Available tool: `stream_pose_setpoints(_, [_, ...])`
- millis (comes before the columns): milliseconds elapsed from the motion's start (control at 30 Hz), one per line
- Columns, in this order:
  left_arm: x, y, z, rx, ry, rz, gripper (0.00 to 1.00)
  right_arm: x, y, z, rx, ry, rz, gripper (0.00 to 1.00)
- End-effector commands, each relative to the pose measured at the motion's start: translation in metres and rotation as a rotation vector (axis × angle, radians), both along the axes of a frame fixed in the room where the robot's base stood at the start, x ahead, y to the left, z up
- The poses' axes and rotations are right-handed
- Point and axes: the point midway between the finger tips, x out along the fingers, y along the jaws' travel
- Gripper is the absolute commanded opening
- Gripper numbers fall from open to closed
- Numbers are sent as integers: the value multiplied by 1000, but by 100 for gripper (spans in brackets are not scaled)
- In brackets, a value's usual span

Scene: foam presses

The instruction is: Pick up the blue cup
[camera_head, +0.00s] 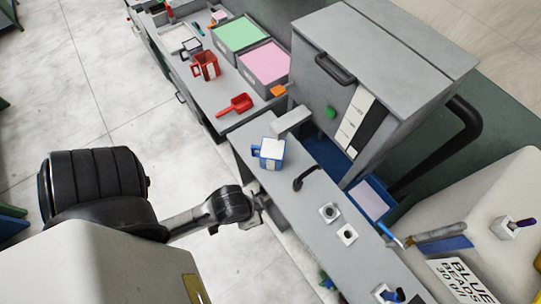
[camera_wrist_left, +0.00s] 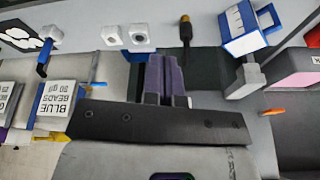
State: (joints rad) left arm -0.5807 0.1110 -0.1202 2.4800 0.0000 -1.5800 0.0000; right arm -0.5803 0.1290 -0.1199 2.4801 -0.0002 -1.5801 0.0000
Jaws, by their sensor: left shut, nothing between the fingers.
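The blue cup (camera_head: 270,153) stands on the grey bench, with a white label and its handle towards the left. In the left wrist view the blue cup (camera_wrist_left: 248,32) shows at the upper right, beside the fingers and apart from them. My left gripper (camera_head: 262,203) is at the bench's front edge, below the cup in the head view; its fingertips are hard to make out there. In the wrist view my left gripper (camera_wrist_left: 166,75) has its purple fingers together, with nothing between them. My right gripper is not in view.
A grey press (camera_head: 365,80) with a dark handle stands behind the bench. A red cup (camera_head: 205,66), a red scoop (camera_head: 236,104), and green (camera_head: 241,34) and pink (camera_head: 264,63) bins are farther back. A black hooked handle (camera_head: 305,178) and white square fittings (camera_head: 329,212) lie right of the cup.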

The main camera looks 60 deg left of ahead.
Motion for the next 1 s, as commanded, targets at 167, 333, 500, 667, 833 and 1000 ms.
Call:
stream_pose_setpoints(167, [0,0,0,0,0,-1,0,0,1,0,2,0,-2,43])
stream_pose_setpoints(333, [0,1,0,4,-1,-3,12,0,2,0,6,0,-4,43])
stream_pose_setpoints(500, [0,3,0,11,-1,-7,28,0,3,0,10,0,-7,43])
stream_pose_setpoints(667, [0,4,0,15,0,-10,43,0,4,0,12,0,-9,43])
stream_pose_setpoints(833, [0,4,0,15,0,-9,59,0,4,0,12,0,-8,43])
stream_pose_setpoints(1000, [0,3,0,12,-1,-8,76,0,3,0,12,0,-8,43])
